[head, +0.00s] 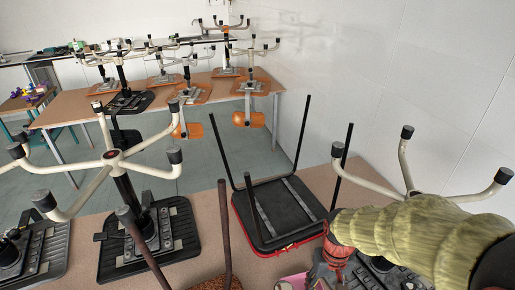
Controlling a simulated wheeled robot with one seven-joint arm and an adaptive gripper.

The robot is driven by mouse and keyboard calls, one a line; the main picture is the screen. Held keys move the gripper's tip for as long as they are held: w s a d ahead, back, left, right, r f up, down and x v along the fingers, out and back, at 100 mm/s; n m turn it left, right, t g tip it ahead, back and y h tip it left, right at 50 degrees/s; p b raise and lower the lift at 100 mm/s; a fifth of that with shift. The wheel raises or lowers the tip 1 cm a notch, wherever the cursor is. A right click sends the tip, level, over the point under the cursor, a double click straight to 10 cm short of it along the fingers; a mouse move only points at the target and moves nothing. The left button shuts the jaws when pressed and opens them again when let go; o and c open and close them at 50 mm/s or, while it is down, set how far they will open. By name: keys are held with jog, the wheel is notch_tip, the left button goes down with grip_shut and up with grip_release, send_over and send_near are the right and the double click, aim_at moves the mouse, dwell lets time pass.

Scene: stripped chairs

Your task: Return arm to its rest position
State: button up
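My arm, in a yellow-green ribbed cover, reaches in from the lower right of the head view. My gripper (322,274) is at its end, near the bottom edge, below a red and dark wrist part. It is over the near tabletop, close to upturned chair parts. The fingers are small and partly cut off, so I cannot tell whether they are open or hold anything. A pink object (292,283) shows at the bottom edge beside the gripper; I cannot tell whether they touch.
The near brown table (205,205) bears upturned chairs with pale legs, including a black seat (150,240). An upturned stool (275,210) with thin upright legs stands left of my arm. A farther table (160,98) holds more chairs. A white wall (400,70) closes the right side.

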jog(key=s+r+t+b, duration=0.1)
jog(key=s+r+t, duration=0.2)
jog(key=r, duration=0.6)
jog(key=s+r+t+b, duration=0.1)
jog(key=s+r+t, duration=0.2)
jog(key=r, duration=0.7)
jog(key=shift+s+r, duration=0.15)
jog(key=shift+s, duration=0.4)
